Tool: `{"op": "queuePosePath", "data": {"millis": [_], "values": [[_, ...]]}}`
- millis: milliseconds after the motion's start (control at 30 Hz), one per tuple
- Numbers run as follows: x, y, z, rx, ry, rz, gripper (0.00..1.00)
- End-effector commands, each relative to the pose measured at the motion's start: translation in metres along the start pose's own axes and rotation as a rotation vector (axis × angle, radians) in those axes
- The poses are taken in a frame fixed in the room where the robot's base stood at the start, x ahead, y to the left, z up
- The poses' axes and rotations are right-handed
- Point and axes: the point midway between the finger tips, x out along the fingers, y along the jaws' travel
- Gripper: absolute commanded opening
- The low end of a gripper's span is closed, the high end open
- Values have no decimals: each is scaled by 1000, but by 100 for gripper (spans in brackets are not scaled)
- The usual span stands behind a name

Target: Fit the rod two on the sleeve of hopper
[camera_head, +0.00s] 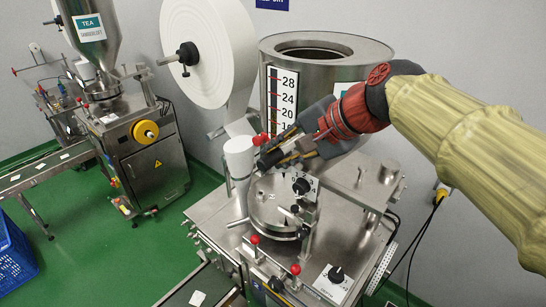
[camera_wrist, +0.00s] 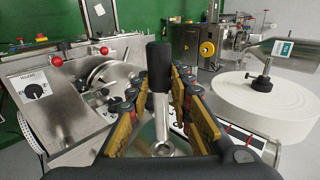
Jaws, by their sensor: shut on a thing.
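My gripper (camera_head: 282,152) is above the middle of the steel packing machine. In the wrist view its yellow-padded fingers (camera_wrist: 160,110) are shut around a rod (camera_wrist: 158,68) with a black grip and a bare metal ring end (camera_wrist: 163,149). The black grip points away from the wrist. I take this as rod two, but no label shows. The hopper (camera_head: 345,46), a wide open-topped steel cylinder with a numbered scale, stands behind my gripper. The arm and gripper cover part of its lower side. I cannot make out its sleeve. The rod is apart from the hopper wall.
A round lidded turret (camera_head: 277,208) and red-knobbed levers (camera_head: 295,269) stand below the gripper. A white cylinder (camera_head: 239,156) is close on its left, and a large paper roll (camera_head: 208,50) is behind. A second machine (camera_head: 145,150) stands across the green floor.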

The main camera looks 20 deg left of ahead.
Motion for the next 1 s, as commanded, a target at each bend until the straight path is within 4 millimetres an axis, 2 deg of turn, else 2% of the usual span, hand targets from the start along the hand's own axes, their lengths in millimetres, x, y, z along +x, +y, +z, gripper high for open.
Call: {"op": "queuePosePath", "data": {"millis": [300, 1000], "values": [[-1, 0, -14, -1, 1, -1, 0], [-1, 0, -14, -1, 1, -1, 0]]}}
